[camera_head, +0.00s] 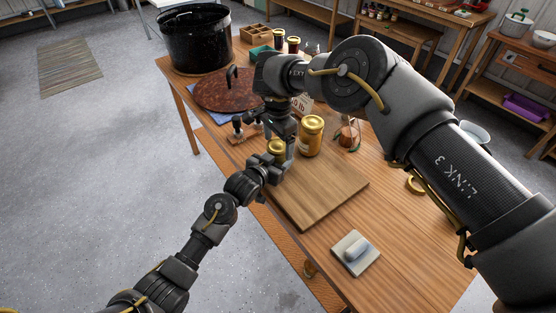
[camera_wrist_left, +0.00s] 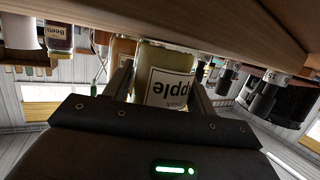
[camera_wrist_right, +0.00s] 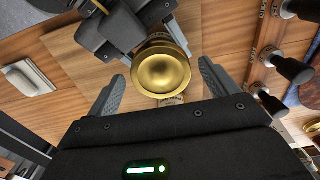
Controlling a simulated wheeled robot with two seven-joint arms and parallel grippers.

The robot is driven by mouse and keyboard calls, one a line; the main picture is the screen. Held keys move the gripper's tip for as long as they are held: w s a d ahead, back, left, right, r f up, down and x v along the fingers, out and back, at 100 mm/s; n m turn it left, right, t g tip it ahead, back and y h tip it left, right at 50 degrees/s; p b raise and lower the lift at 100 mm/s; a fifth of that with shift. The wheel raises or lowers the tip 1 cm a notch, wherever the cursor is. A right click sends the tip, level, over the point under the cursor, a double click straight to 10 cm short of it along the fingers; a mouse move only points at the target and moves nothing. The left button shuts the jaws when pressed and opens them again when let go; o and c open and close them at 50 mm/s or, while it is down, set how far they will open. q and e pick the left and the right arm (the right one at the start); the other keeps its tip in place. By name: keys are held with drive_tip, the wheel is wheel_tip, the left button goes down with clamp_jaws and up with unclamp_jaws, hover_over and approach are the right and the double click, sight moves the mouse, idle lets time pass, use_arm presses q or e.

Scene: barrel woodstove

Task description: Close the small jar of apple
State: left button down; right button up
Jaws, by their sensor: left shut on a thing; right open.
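The small apple jar with a gold lid (camera_head: 277,147) stands at the left edge of the cutting board. Its upside-down "apple" label shows in the left wrist view (camera_wrist_left: 168,88). My left gripper (camera_head: 271,163) is shut around the jar's body from the side; it also shows in the right wrist view (camera_wrist_right: 125,30). My right gripper (camera_head: 281,138) points down above the jar, open. In the right wrist view the gold lid (camera_wrist_right: 160,72) sits between its spread fingers, with gaps on both sides. I cannot tell how tightly the lid sits.
A larger gold-lidded jar (camera_head: 311,137) stands just right of the small jar. The cutting board (camera_head: 322,190) is clear in front. Black-topped items (camera_wrist_right: 290,68), a brown round lid (camera_head: 222,92) and a black pot (camera_head: 195,40) stand behind.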

drive_tip(key=c, duration=1)
drive_tip(key=m, duration=0.6)
drive_tip(key=shift+f+m, duration=0.1)
drive_tip(key=shift+m, duration=0.2)
drive_tip(key=o, duration=1.1)
drive_tip(key=shift+c, duration=0.2)
